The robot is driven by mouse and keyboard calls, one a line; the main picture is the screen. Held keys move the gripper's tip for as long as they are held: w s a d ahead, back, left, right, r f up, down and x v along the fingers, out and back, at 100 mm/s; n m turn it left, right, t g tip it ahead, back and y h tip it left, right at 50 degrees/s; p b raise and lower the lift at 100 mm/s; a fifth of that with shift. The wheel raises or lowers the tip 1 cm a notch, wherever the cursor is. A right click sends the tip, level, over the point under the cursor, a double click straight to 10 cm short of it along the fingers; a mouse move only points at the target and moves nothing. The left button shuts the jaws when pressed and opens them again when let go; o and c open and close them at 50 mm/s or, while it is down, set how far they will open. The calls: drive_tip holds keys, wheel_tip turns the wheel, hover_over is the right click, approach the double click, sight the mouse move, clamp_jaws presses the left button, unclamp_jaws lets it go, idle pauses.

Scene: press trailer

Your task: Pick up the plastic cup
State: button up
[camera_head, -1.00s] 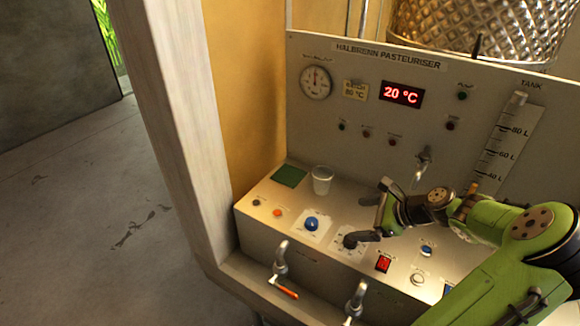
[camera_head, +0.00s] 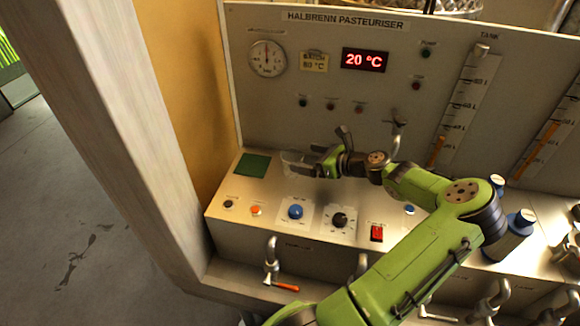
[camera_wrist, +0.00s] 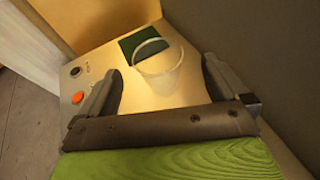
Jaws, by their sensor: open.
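The clear plastic cup (camera_head: 296,163) stands upright on the panel's ledge, right of a dark green square. My gripper (camera_head: 309,160) is level with the cup, close to it on its right, and partly hides it. In the wrist view the cup (camera_wrist: 158,68) shows ahead of the open fingers (camera_wrist: 165,85), roughly between their tips. The cup's lower part lies between the finger lines in that view; I cannot tell whether any finger touches it.
The green square (camera_head: 253,165) lies left of the cup. An orange button (camera_head: 256,210), a blue knob (camera_head: 295,211) and a black dial (camera_head: 340,220) are in front. The upright panel (camera_head: 290,75) rises behind. A wooden post (camera_head: 110,110) stands at left.

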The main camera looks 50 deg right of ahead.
sight(284, 156)
drive_tip(key=x, duration=0.3)
drive_tip(key=b+x, duration=0.1)
drive_tip(key=x, duration=0.4)
drive_tip(key=shift+w+a+f, duration=0.15)
drive_tip(key=shift+f, duration=0.15)
drive_tip(key=shift+r, duration=0.1)
drive_tip(key=shift+c, duration=0.5)
drive_tip(key=c, duration=1)
